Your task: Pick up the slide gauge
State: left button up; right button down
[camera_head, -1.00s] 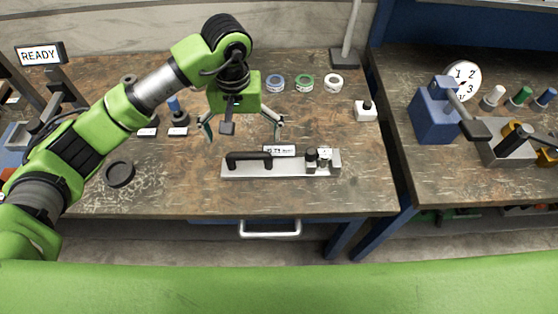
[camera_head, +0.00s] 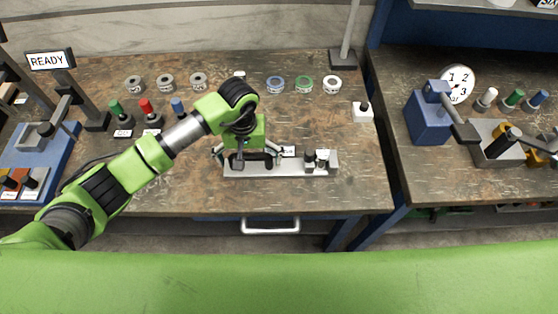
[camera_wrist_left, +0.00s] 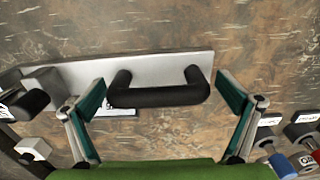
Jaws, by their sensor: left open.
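The slide gauge (camera_head: 292,171) is a flat silver bar with a black handle and dark and silver knobs at its right end. It lies on the wooden bench near the front. My left gripper (camera_head: 247,158) is open over the handle end. In the left wrist view the black handle (camera_wrist_left: 160,96) sits between the spread fingers of the gripper (camera_wrist_left: 165,112), with a gap at both sides. The silver bar (camera_wrist_left: 140,66) also shows there, its knob end at the left. My right gripper is not in view.
Coloured tape rolls (camera_head: 304,84) stand at the back of the bench (camera_head: 200,200). A white block with a black knob (camera_head: 363,111) is to the right. A READY sign (camera_head: 50,60) and a blue fixture (camera_head: 40,150) are at the left. Bare bench lies in front of the gauge.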

aim_at(249, 154)
pick_arm(q)
jog(key=c, duration=1.6)
jog(key=shift+w+d+r, duration=0.1)
jog(key=shift+r, duration=0.05)
jog(key=c, duration=0.4)
jog(key=shift+r, duration=0.3)
notch_tip(249, 154, up, 2)
jog(key=shift+w+r+b, duration=0.1)
jog(key=shift+w+b, duration=0.05)
jog(key=shift+b, duration=0.35)
jog(key=s+r+b, duration=0.1)
jog(key=s+r, duration=0.2)
jog(key=s, duration=0.1)
jog(key=s+d+r+b, duration=0.1)
jog(key=s+r+b, duration=0.1)
jog(key=s, duration=0.3)
jog(key=s+d+r+b, duration=0.1)
jog(key=s+r+b, duration=0.1)
jog(key=s+r, duration=0.3)
jog(key=shift+s, duration=0.1)
